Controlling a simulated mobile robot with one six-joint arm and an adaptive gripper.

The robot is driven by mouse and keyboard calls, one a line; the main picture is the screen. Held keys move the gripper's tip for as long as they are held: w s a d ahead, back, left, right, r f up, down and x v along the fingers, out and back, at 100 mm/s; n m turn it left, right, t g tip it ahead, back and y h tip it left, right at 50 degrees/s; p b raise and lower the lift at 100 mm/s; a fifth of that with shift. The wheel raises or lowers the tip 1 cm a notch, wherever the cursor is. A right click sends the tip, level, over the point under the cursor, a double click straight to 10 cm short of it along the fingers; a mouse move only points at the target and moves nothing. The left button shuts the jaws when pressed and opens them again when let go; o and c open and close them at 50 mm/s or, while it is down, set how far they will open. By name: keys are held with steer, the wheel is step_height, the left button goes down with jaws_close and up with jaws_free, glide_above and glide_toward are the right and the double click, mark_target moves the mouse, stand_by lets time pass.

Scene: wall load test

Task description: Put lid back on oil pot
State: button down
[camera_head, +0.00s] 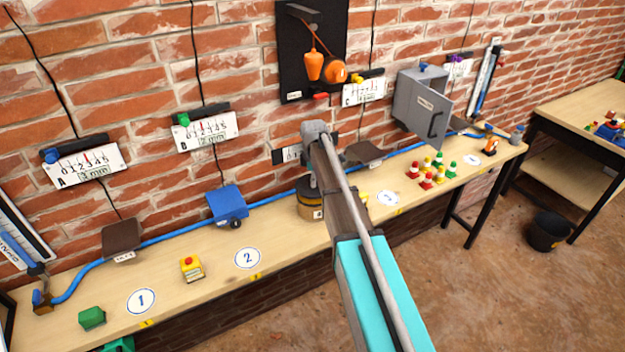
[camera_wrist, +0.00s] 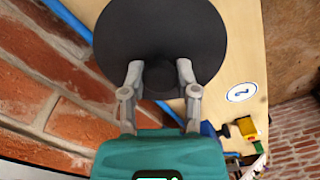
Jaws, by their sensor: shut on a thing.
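A round black lid (camera_wrist: 160,30) with a knob in its middle fills the top of the wrist view. My gripper (camera_wrist: 159,74) has its two grey fingers closed on either side of this knob. In the head view, the pot (camera_head: 309,208), with a dark top and a tan body, stands on the bench behind my arm. My arm hides much of it, and my fingers cannot be made out there. The lid hides what is beneath it in the wrist view, so I cannot tell whether it touches the pot.
A blue box (camera_head: 227,204) stands left of the pot, and a yellow block with a red top (camera_head: 191,269) is further left. Several small red, yellow and green cones (camera_head: 427,179) stand to the right. A blue hose (camera_head: 160,233) runs along the brick wall.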

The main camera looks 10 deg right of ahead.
steer(key=shift+f+b, duration=0.8)
steer(key=shift+f, duration=0.25)
steer(key=shift+f, duration=0.2)
stand_by(1.8)
steer(key=shift+c, duration=1.4)
jaws_free()
steer(key=shift+o, duration=1.4)
steer(key=shift+w, duration=0.1)
steer(key=shift+r, duration=0.2)
steer(key=shift+r+p, duration=3.35)
